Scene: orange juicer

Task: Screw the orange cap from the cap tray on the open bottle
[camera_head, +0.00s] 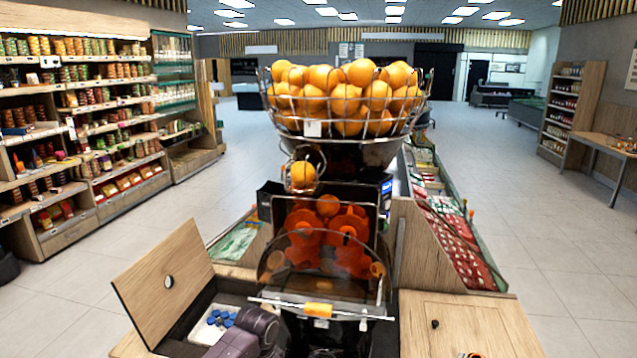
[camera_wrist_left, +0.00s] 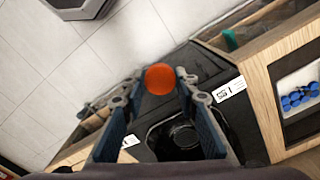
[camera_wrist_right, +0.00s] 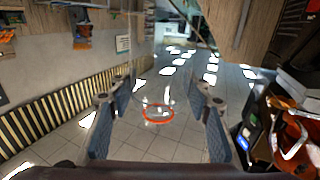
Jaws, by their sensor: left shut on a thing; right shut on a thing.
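The orange cap (camera_wrist_left: 159,79) is a round disc between the fingertips of my left gripper (camera_wrist_left: 160,86), which is shut on it. My right gripper (camera_wrist_right: 158,102) is shut on a clear bottle (camera_wrist_right: 166,92); its outline is faint and an orange ring (camera_wrist_right: 159,114) shows on it. The cap tray (camera_head: 203,331) is white with blue caps (camera_head: 222,318) in it, inside an open compartment at the lower left of the head view. The tray also shows at the right of the left wrist view (camera_wrist_left: 287,84). The head view does not show the cap and bottle together.
The juicer (camera_head: 330,240) stands in the middle with a wire basket of oranges (camera_head: 345,95) on top. A wooden lid (camera_head: 165,285) stands open at left. A wooden counter (camera_head: 480,325) at right is mostly clear. Stocked shelves (camera_head: 80,110) line the left wall.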

